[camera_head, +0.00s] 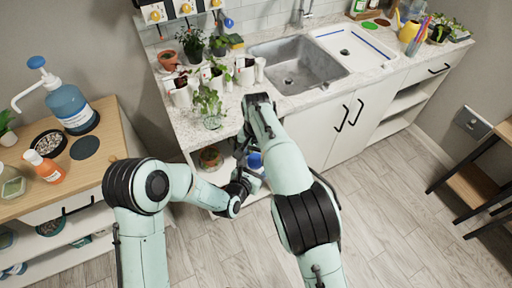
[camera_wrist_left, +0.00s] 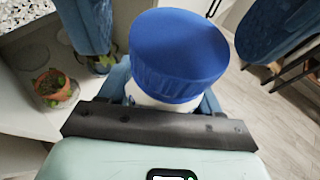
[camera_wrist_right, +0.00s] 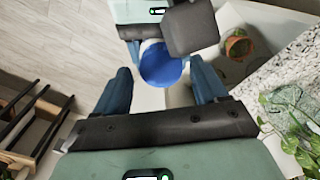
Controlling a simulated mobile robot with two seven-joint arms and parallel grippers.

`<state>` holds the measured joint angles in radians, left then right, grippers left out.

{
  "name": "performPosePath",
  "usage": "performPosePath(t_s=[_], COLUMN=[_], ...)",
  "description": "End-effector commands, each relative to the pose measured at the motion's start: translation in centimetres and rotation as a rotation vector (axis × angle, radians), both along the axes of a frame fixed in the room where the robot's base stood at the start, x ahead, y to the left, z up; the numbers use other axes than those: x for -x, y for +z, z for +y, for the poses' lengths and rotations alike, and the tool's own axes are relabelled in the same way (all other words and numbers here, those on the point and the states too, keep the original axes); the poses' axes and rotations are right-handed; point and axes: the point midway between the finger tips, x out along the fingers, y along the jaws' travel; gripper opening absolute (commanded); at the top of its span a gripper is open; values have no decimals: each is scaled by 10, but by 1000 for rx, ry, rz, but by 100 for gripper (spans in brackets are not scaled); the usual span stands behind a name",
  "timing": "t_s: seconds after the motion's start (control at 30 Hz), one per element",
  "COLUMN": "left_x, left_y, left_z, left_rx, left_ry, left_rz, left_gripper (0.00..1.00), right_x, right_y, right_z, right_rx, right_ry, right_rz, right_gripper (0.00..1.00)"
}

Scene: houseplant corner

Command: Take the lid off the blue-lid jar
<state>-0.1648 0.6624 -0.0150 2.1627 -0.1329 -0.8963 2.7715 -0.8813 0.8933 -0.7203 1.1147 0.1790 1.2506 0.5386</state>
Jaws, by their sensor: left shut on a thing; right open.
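The blue-lid jar has a white body (camera_wrist_left: 150,98) and a ridged blue lid (camera_wrist_left: 180,55). The lid also shows in the head view (camera_head: 254,160), in front of the counter's open shelf. My left gripper (camera_head: 248,179) is shut on the jar's body, below the lid, and holds it clear of the floor. The lid is on the jar. My right gripper (camera_wrist_right: 160,68) is open. In the right wrist view its fingers are on either side of the lid (camera_wrist_right: 160,65), with gaps. Its fingers also show beyond the lid in the left wrist view. Most of the jar's body is hidden.
A potted plant (camera_head: 210,157) stands on the open shelf beside the jar. The counter edge, with a leafy plant in a glass (camera_head: 210,108), is close to my right gripper. A wooden side table (camera_head: 70,160) is on the left.

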Motion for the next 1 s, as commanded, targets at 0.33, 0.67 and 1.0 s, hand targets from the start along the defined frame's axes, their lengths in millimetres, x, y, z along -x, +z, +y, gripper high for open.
performPosePath(t_s=[0.33, 0.67, 1.0], left_x=[0, -1, -1], left_y=[1, 1, 1], left_z=[0, 0, 1], left_rx=[1, 0, 1], left_ry=[0, 1, 3], left_rz=[-2, -2, -2], left_gripper=[0, 0, 0], right_x=[0, 0, 0], right_y=[-6, -6, -6], right_z=[0, -1, -1], right_rx=[1, 2, 4], right_ry=[1, 0, 179], right_rz=[0, 1, 0], right_gripper=[72, 14, 14])
